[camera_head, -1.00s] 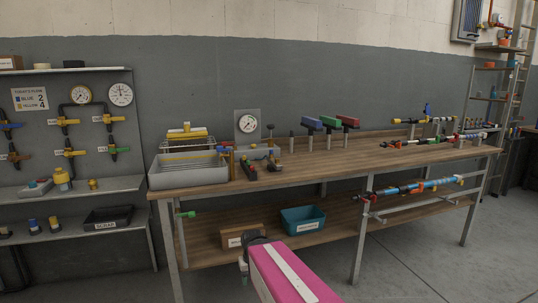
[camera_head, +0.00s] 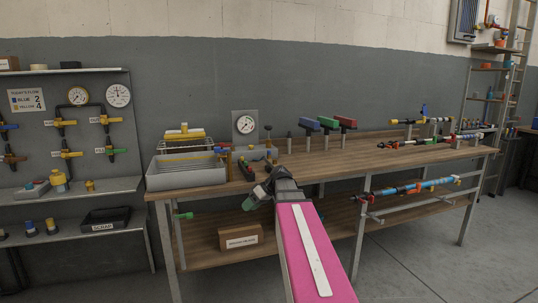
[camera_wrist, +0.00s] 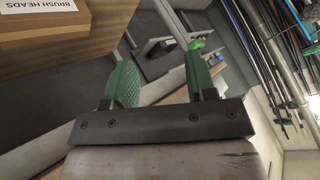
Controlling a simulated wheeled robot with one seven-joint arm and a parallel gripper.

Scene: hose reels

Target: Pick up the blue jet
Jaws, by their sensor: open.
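I cannot tell for certain which thing is the blue jet. A small blue-topped piece (camera_head: 30,227) stands upright on the low left shelf, beside a yellow-topped one (camera_head: 51,226). My gripper (camera_head: 255,197) is at the bench's front edge, apart from both. In the wrist view its green-padded fingers (camera_wrist: 161,80) are spread with nothing between them. Neither blue piece is clearly visible there.
The wooden bench (camera_head: 390,156) carries a grey tray (camera_head: 186,176) on its left and hose assemblies on its right. Below it is a brush heads box (camera_head: 240,236), also in the wrist view (camera_wrist: 50,28). A black scrap bin (camera_head: 105,220) is on the left shelf.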

